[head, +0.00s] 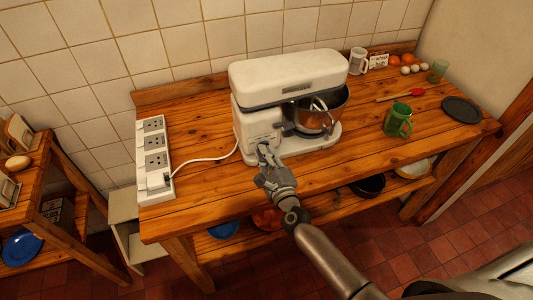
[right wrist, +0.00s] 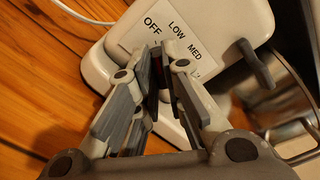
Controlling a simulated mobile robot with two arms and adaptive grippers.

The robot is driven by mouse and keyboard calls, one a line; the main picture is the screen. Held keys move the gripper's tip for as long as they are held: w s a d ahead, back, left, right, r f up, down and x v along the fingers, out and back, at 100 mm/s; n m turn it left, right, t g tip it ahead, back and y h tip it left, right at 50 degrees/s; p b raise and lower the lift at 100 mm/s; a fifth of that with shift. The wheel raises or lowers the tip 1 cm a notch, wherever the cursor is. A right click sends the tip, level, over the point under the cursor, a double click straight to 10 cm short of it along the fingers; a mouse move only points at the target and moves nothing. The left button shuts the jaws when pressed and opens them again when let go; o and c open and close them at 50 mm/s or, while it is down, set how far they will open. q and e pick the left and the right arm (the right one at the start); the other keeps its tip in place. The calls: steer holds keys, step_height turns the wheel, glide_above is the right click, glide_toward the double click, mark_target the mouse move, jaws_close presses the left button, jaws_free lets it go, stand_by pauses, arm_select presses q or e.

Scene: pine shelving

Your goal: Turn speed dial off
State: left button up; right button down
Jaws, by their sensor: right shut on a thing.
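The white stand mixer (head: 288,78) stands on the wooden counter, with a metal bowl (head: 312,118) under its head. The label (right wrist: 170,40) on its side reads OFF, LOW and MED in the right wrist view. My right gripper (head: 264,152) is at the lower side of the mixer's base. In the right wrist view its fingers (right wrist: 162,62) are shut on the speed dial (right wrist: 157,72), of which only a thin dark reddish part shows between them. The fingers hide the rest of the dial, so its setting cannot be read. My left gripper is not in view.
A white power strip (head: 154,150) lies at the counter's left end, with a white cord (head: 210,158) running to the mixer. A green mug (head: 397,120), a dark plate (head: 462,109) and a white mug (head: 358,61) stand to the right. Bare counter (head: 340,165) lies in front.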

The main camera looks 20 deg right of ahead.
stand_by(0.5)
steer(key=c, duration=1.5)
jaws_free()
steer(key=shift+c, duration=0.2)
steer(key=s, duration=1.2)
steer(key=shift+d, duration=0.15)
steer(key=shift+n, duration=0.3)
